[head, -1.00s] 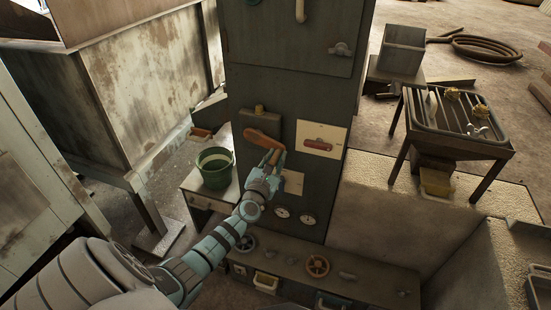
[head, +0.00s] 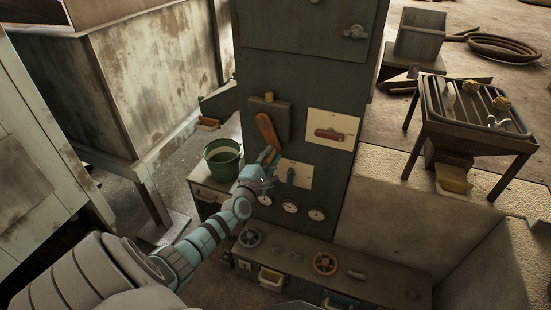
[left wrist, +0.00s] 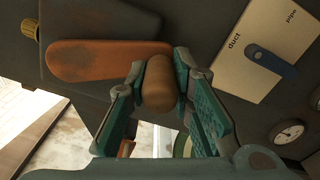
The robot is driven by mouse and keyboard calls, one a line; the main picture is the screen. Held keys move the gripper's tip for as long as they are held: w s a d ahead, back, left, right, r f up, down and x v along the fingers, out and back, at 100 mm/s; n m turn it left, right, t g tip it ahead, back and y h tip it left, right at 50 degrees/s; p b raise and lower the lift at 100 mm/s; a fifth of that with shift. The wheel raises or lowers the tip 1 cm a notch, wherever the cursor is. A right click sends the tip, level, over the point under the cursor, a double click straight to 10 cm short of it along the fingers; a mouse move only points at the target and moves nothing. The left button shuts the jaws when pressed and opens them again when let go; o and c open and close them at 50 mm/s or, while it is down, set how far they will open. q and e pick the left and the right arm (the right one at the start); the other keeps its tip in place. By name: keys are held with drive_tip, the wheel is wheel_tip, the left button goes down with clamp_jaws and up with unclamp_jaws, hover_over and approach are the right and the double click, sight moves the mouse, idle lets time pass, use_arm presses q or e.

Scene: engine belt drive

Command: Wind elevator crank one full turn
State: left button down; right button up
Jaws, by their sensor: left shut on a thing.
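The crank is an orange-brown arm (head: 265,127) on a dark box on the front of a tall grey-green cabinet (head: 310,80). Its arm hangs steeply down, leaning slightly right at the lower end. In the left wrist view the crank arm (left wrist: 95,60) runs from the left to a rounded brown handle (left wrist: 158,88). My left gripper (head: 268,160) is at the crank's lower end. In the left wrist view its fingers (left wrist: 158,95) lie on both sides of the handle, shut on it. My right gripper is not in view.
A cream panel with a red lever (head: 329,134) is right of the crank. A lower panel with a blue lever (head: 291,175) reads "duct" and "pipe". Round gauges (head: 290,207) sit below. A green bucket (head: 222,160) stands left; a low bench with handwheels (head: 325,263) is in front.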

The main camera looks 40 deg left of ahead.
use_arm(q)
drive_tip(key=shift+s+a+f+m+b, duration=0.1)
drive_tip(key=shift+s+a+m+b, duration=0.1)
drive_tip(key=shift+a+m, duration=0.45)
drive_tip(key=shift+s+a+f+m+b, duration=0.15)
drive_tip(key=shift+a+m, duration=0.3)
drive_tip(key=shift+m, duration=0.45)
drive_tip(key=shift+s+a+f+m+b, duration=0.1)
drive_tip(key=shift+s+a+m, duration=0.15)
drive_tip(key=shift+a+m, duration=0.4)
drive_tip(key=shift+d, duration=0.1)
drive_tip(key=c, duration=1.4)
unclamp_jaws()
